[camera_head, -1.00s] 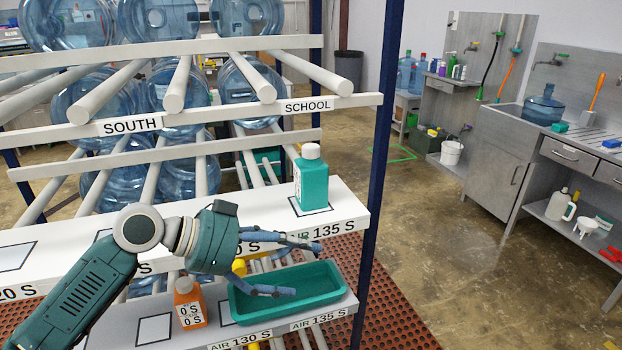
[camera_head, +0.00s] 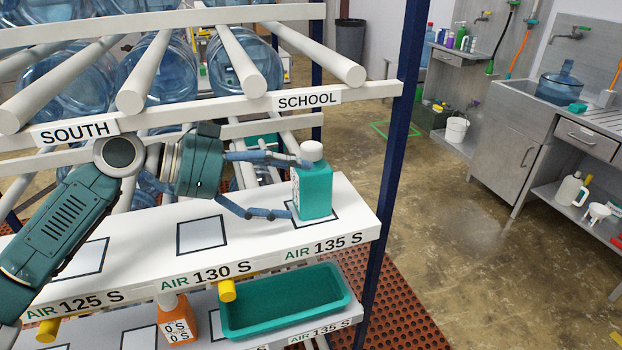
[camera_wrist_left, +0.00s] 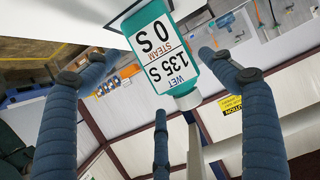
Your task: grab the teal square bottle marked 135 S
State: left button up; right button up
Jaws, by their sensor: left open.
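The teal square bottle (camera_head: 313,192) with a white cap stands upright on the upper white shelf, on the outlined square above the "AIR 135 S" label. In the left wrist view the bottle (camera_wrist_left: 186,72) shows a white label reading "WET 135 S STEAM 0 S" and appears upside down. My left gripper (camera_head: 293,190) is open with its fingers reaching to the bottle's left side; one finger is near the cap and one is lower, by the base. In the left wrist view the fingers spread around the bottle with visible gaps. My right gripper is not in view.
A lower shelf holds a teal tray (camera_head: 345,292) and an orange bottle (camera_head: 176,322). The upper shelf has empty outlined squares (camera_head: 201,234) to the left. A rail with a "SCHOOL" sign (camera_head: 308,99) runs above, and a blue post (camera_head: 394,160) stands right of the bottle.

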aim_at(313, 186)
pick_arm(q)
jog(key=p+x, duration=0.3)
jog(key=x, duration=0.2)
jog(key=shift+w+d+f, duration=0.1)
jog(key=shift+d+f, duration=0.05)
jog(key=shift+f, duration=0.1)
jog(key=shift+w+d+f, duration=0.15)
jog(key=shift+d+f, duration=0.05)
jog(key=shift+d, duration=0.05)
jog(key=shift+f, duration=0.15)
jog(key=c, duration=1.1)
jog(key=shift+o, duration=0.2)
